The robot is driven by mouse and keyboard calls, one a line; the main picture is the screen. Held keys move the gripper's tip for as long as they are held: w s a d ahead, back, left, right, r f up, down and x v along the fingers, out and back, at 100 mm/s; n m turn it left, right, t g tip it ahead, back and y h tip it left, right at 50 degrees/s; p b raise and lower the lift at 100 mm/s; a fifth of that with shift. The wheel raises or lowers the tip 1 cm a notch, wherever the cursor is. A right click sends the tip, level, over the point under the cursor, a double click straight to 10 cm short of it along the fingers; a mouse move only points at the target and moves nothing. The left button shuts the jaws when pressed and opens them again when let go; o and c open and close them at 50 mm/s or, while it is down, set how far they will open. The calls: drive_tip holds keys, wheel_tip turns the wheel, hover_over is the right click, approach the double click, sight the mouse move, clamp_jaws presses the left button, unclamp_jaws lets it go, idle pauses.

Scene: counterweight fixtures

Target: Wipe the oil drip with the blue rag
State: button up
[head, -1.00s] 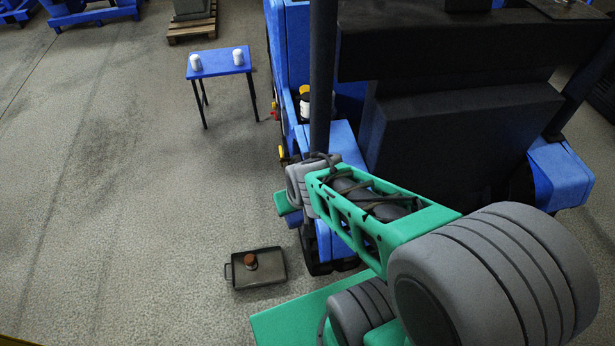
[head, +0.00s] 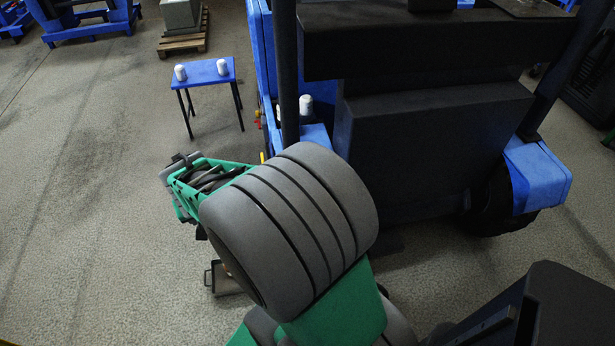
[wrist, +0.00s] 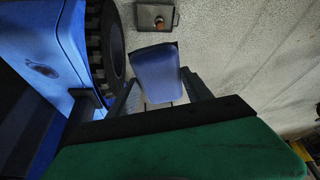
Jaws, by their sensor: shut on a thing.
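In the wrist view my gripper (wrist: 156,82) is shut on the blue rag (wrist: 157,70), which shows as a blue block-like shape between the dark fingers. A dark smear that looks like the oil drip (wrist: 40,70) is on the blue fender (wrist: 50,30) of the vehicle, at the left of the wrist view. The rag is to the right of the smear and apart from it. In the head view my gripper and the rag are hidden behind my arm.
A dark tray (wrist: 145,16) with a brown thing (wrist: 159,21) lies on the floor. A large tyre (wrist: 103,60) is beside the fender. In the head view a small blue table (head: 208,71) bears two white items. Open floor lies at left.

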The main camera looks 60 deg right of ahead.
drive_tip(key=s+d+f+m+g+h+b, duration=0.1)
drive_tip(key=s+d+f+m+b, duration=0.15)
drive_tip(key=d, duration=0.45)
drive_tip(key=s+d+f+m+g+b, duration=0.1)
drive_tip(key=d+m, duration=0.3)
drive_tip(key=d, duration=0.4)
drive_tip(key=s+d+f+m+g+h+b, duration=0.1)
drive_tip(key=s+d+m+b, duration=0.1)
drive_tip(key=d+m, duration=0.35)
drive_tip(key=s+d+f+m+g+b, duration=0.35)
drive_tip(key=s+d+m, duration=0.25)
drive_tip(key=s+d, duration=0.75)
drive_tip(key=shift+w+d+f+b, duration=0.3)
drive_tip(key=shift+f+b, duration=0.4)
drive_tip(key=shift+f, duration=0.25)
drive_tip(key=shift+w+d+f+b, duration=0.25)
drive_tip(key=shift+f+b, duration=0.45)
drive_tip(key=shift+f, duration=0.2)
drive_tip(key=shift+w+d+f+b, duration=0.3)
drive_tip(key=shift+f+b, duration=0.4)
drive_tip(key=shift+f, duration=0.25)
drive_tip(key=shift+f+t+b, duration=0.25)
drive_tip(key=shift+f+b, duration=0.45)
drive_tip(key=shift+f, duration=0.25)
drive_tip(key=shift+a, duration=0.1)
